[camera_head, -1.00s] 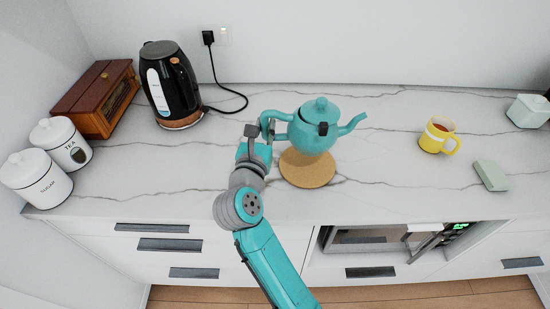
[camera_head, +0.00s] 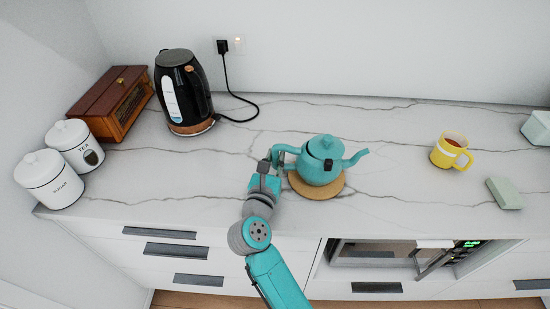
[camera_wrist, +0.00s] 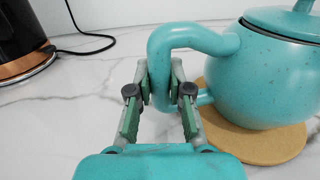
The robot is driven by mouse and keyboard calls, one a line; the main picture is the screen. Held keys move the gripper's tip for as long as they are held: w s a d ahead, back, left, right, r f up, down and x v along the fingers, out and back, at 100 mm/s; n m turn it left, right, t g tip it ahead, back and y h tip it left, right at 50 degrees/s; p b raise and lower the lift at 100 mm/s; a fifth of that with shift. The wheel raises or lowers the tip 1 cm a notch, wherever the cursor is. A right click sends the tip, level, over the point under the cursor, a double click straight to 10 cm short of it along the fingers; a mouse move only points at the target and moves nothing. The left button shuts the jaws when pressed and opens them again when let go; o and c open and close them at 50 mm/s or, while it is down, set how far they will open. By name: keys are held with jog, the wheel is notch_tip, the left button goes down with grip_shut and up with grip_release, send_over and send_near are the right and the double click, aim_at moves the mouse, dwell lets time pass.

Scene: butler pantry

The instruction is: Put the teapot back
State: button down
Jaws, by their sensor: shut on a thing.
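The teal teapot (camera_head: 319,160) is upright over the round cork mat (camera_head: 318,188), its spout to the right and its handle to the left. Its base appears to rest on the mat. The teapot body (camera_wrist: 265,75) and the cork mat (camera_wrist: 262,143) also show at the right of the wrist view. My gripper (camera_head: 275,162) is at the teapot's left side. In the wrist view my gripper (camera_wrist: 160,88) is shut on the teapot handle, with one finger on each side of it. The teapot hides the middle of the mat.
A black kettle (camera_head: 183,92) with a cord stands behind left. White tea (camera_head: 76,146) and sugar (camera_head: 48,180) canisters and a wooden box (camera_head: 112,100) are at the left. A yellow mug (camera_head: 450,150) and a pale green block (camera_head: 504,194) lie right. Counter between is clear.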

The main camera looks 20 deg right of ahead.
jog(key=c, duration=1.1)
grip_release()
jog(key=shift+f, duration=0.1)
jog(key=v, duration=1.2)
